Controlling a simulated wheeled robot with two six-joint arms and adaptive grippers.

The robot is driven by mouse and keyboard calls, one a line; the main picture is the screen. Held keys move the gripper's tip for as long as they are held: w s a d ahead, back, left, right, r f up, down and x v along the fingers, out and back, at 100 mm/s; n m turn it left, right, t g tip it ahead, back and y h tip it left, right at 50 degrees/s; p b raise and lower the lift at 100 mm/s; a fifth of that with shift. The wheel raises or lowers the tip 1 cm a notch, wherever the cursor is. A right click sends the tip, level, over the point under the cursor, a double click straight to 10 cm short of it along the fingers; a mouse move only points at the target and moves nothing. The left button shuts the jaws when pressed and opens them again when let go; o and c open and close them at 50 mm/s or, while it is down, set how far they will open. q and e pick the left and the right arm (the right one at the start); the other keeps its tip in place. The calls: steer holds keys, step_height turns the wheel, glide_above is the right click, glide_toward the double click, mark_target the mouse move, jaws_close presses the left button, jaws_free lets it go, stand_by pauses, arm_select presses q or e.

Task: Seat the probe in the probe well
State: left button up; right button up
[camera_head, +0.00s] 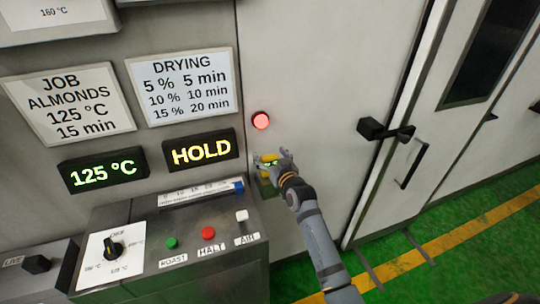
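A small yellow piece (269,157), which looks like the probe's handle, shows at the grey machine front, below a lit red lamp. My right gripper (272,162) is at this piece, its fingers around or just in front of it. I cannot tell whether they are closed on it. The rest of the probe is hidden behind the fingers or too small to make out. A dark greenish fitting (265,187) shows just below the fingers, partly covered by my arm. I cannot tell whether it is the probe well. My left gripper is not in view.
A control console (190,250) with a dial, buttons and a white AIR switch (242,215) stands left of my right arm. The red lamp (261,120) is just above the gripper. A black door latch (385,130) sticks out at the right. Green floor is clear at lower right.

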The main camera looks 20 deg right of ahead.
steer(key=shift+s+f, duration=0.1)
steer(key=shift+s, duration=0.25)
steer(key=s+d+r, duration=0.1)
steer(key=s, duration=1)
steer(key=shift+r, duration=0.15)
steer(key=shift+s, duration=0.1)
